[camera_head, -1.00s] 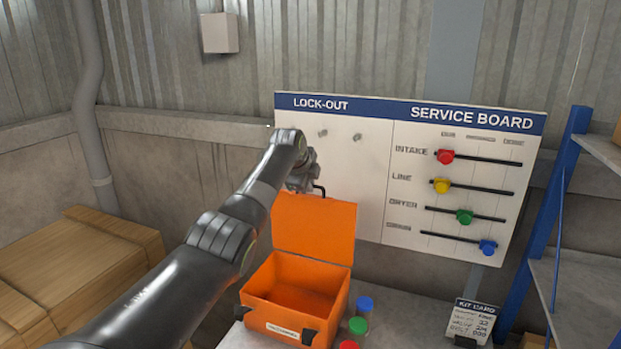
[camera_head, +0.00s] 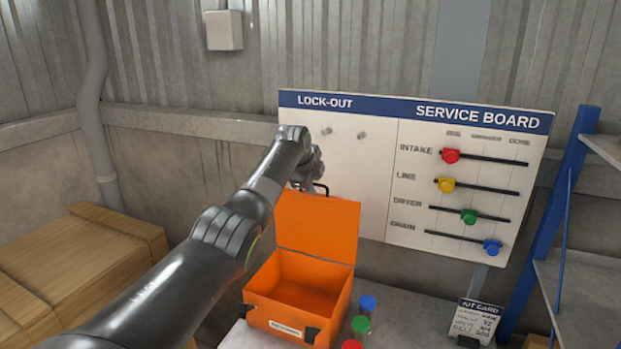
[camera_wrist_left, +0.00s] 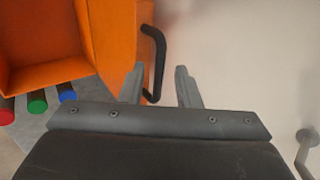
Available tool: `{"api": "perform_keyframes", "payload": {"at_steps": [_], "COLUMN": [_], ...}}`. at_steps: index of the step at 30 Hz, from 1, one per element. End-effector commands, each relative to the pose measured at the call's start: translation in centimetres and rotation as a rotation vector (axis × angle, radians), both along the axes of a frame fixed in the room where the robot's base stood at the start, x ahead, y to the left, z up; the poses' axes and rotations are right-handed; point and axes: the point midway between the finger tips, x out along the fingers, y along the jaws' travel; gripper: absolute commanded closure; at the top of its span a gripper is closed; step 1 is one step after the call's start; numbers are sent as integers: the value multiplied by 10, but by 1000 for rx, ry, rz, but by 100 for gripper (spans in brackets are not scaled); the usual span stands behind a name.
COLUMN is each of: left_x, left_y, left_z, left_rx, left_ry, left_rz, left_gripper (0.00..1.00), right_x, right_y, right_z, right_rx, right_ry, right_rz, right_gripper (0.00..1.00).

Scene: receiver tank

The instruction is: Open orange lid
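The orange box (camera_head: 290,307) stands on the bench with its orange lid (camera_head: 316,229) raised upright at the back. The inside looks empty. A black handle (camera_head: 321,188) sits at the lid's top edge and also shows in the left wrist view (camera_wrist_left: 155,62). My left gripper (camera_wrist_left: 160,85) is open, its two fingers apart, with the lower part of the handle close to the left finger. I cannot tell if they touch. My right gripper is not in view.
Blue (camera_head: 368,303), green (camera_head: 360,325) and red (camera_head: 351,345) capped containers stand right of the box. The service board (camera_head: 470,170) with colored sliders is close behind the lid. A kit card (camera_head: 475,320) stands at right. Wooden crates (camera_head: 85,260) are at left.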

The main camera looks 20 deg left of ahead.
Motion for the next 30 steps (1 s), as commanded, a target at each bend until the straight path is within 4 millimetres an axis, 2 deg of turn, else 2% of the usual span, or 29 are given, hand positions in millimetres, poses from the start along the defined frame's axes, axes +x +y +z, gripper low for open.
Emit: {"api": "perform_keyframes", "payload": {"at_steps": [8,14,18,24,30], "left_x": [-8,-23,-37,-66,-92], "left_y": [1,2,2,3,4], "left_z": [10,27,44,81,114], "left_rx": [0,0,1,0,0], "left_ry": [-4,-6,-5,-6,-3], "left_rz": [0,-1,1,1,1], "left_gripper": [70,70,70,70,70], "right_x": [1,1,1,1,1], "right_y": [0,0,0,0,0], "right_z": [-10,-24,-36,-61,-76], "right_rx": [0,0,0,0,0], "right_ry": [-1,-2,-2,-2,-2], "right_rz": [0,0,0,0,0], "right_gripper": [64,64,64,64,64]}}
